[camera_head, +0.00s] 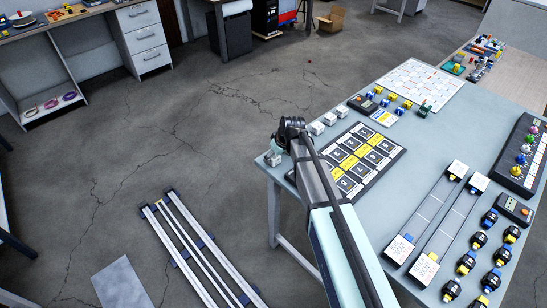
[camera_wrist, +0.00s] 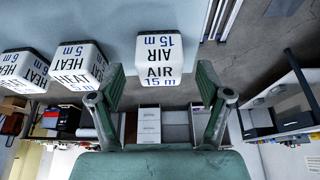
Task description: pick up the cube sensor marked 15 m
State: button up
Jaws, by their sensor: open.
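The white cube sensor marked AIR 15 m (camera_wrist: 158,58) sits near the table corner. In the wrist view its dark blue lettering is readable on two faces. My gripper (camera_wrist: 160,78) is open, with one green finger on each side of the cube's near part and a visible gap on both sides. It is not held. In the head view a pale cube (camera_head: 272,158) shows at the table's left corner, just below my gripper (camera_head: 281,147), partly covered by it; its marking is too small to read.
White cubes marked HEAT 5 m (camera_wrist: 78,66) and HEAT 6 m (camera_wrist: 24,70) stand left of it in the wrist view. In the head view, a black board with yellow and white cards (camera_head: 362,160) lies right of my arm. The table (camera_head: 430,140) ends close by the corner.

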jog(key=shift+x, duration=1.2)
jog(key=c, duration=1.2)
jog(key=shift+c, duration=0.2)
jog(key=shift+r, duration=0.1)
